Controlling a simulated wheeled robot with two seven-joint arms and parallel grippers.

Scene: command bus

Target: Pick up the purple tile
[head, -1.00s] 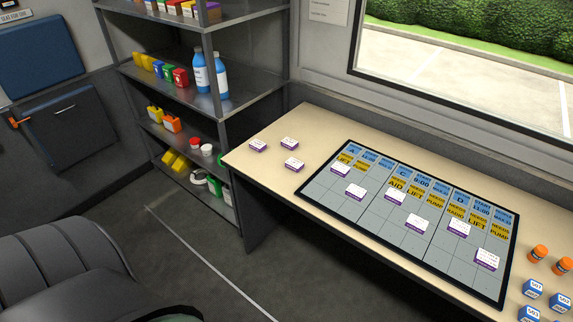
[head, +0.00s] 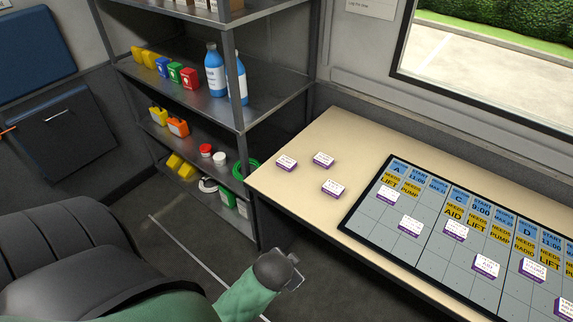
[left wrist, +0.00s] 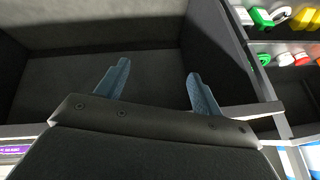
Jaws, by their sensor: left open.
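Three loose tiles with white tops and purple sides lie on the tan table's left end: a left tile (head: 287,163), a back tile (head: 323,160) and a front tile (head: 333,190). Several similar tiles, such as one on the board (head: 388,195), lie on the grey schedule board. Which tile is meant cannot be told. My left gripper (head: 294,272) is below and in front of the table edge, apart from the tiles. In the left wrist view its two blue-grey fingers (left wrist: 158,75) are spread and empty. A purple strip shows at that view's lower left. My right gripper is out of view.
The tan table (head: 270,185) has bare room around the loose tiles. The schedule board (head: 375,225) covers its middle. A metal shelf unit (head: 280,95) with bottles and small containers stands left of the table. A dark seat (head: 60,245) is at lower left.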

